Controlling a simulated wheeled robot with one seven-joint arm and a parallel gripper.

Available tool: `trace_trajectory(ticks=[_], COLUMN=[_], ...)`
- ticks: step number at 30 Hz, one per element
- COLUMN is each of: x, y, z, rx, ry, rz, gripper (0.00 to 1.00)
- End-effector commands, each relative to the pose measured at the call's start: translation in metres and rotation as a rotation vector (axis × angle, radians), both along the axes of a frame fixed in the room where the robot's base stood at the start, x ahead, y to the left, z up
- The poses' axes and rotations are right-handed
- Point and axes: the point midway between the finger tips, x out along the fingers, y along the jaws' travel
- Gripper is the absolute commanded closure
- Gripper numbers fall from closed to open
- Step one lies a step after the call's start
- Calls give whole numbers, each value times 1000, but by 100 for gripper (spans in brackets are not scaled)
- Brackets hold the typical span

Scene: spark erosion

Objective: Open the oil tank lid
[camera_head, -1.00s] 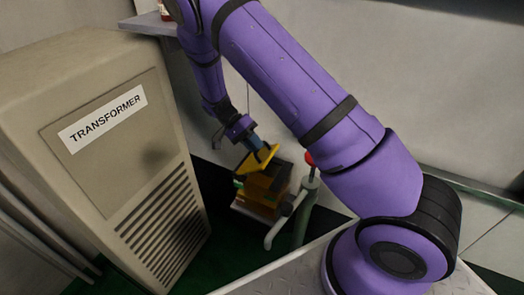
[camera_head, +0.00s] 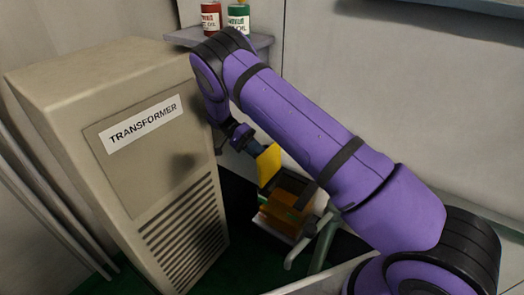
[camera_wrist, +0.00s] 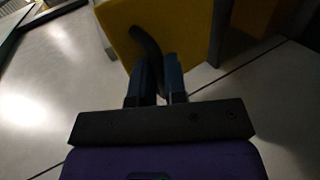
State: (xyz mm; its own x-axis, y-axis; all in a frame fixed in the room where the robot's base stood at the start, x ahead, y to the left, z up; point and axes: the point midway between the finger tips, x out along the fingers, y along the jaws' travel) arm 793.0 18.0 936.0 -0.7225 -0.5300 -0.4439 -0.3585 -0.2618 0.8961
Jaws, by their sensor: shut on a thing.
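The yellow lid (camera_head: 268,165) stands tilted up, nearly upright, at the left edge of the orange oil tank (camera_head: 281,210). The tank's dark open top shows beside it. My gripper (camera_head: 255,150) is at the lid's upper left. In the wrist view the two blue fingers of my gripper (camera_wrist: 160,75) are shut on the dark curved handle (camera_wrist: 146,42) of the yellow lid (camera_wrist: 118,28). The lid's hinge side is too small to make out.
The beige transformer cabinet (camera_head: 110,150) stands close on the left of the gripper. A shelf (camera_head: 258,41) above holds a red can (camera_head: 211,18) and a green can (camera_head: 238,17). A green pipe stand (camera_head: 322,243) is right of the tank. The wall is behind.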

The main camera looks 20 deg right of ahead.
Motion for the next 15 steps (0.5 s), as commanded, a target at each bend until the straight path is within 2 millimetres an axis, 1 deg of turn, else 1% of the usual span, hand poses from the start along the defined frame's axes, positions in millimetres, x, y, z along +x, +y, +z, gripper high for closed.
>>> trace_trajectory(ticks=[1, 9, 15], x=[-1, 7, 10], y=[2, 9, 12], z=[-9, -16, -19], rx=[4, 5, 7], ry=[10, 11, 10], rz=[-1, -1, -1], gripper=[100, 100, 100])
